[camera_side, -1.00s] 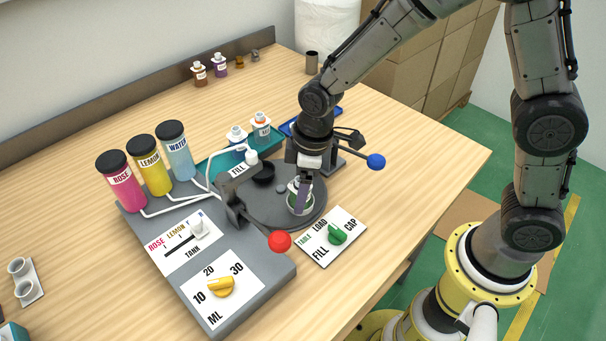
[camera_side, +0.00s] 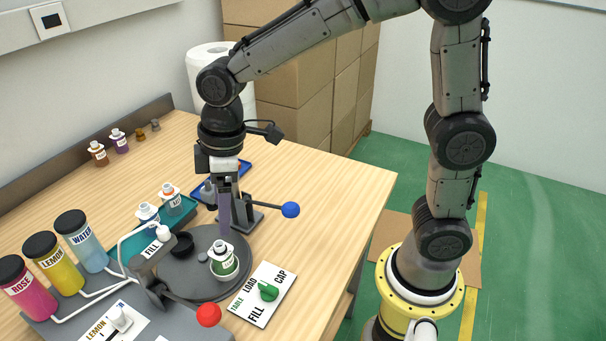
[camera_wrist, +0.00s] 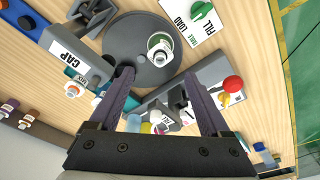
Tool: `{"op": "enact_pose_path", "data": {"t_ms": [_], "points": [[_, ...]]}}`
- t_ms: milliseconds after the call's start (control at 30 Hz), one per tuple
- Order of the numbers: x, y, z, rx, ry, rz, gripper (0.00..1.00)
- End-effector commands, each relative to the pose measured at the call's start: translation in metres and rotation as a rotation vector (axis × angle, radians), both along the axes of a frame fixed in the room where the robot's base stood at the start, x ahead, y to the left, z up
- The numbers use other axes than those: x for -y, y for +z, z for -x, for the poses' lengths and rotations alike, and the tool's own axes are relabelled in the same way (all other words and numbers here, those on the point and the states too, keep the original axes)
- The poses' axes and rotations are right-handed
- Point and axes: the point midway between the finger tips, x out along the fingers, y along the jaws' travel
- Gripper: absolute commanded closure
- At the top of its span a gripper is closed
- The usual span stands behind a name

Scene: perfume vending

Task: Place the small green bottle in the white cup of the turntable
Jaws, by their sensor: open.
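The small green bottle (camera_side: 223,264) stands in the white cup (camera_side: 228,275) on the dark grey turntable (camera_side: 190,272). In the wrist view the bottle (camera_wrist: 158,42) and cup (camera_wrist: 165,60) show from above near one edge of the turntable (camera_wrist: 122,45). My gripper (camera_side: 225,232) is open and empty, behind and above the bottle, apart from it. In the wrist view my gripper's (camera_wrist: 157,78) two fingers are spread wide with nothing between them.
A press with a blue-knobbed lever (camera_side: 290,210) stands right behind the turntable. A red-knobbed lever (camera_side: 209,314) and a green dial panel (camera_side: 268,291) sit in front. A teal tray (camera_side: 124,230) with bottles lies left. The right tabletop is clear.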

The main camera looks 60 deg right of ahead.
Motion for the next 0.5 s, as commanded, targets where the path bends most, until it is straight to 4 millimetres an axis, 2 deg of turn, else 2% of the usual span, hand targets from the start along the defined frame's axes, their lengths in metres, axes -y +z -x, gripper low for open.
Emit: {"op": "enact_pose_path", "data": {"t_ms": [167,300,500], "points": [[0.031,0.026,0.023,0.053,-0.118,-0.019,0.19],[0.069,0.050,0.061,0.122,-0.286,-0.045,0.19],[0.112,0.064,0.121,0.220,-0.529,-0.085,0.19]]}}
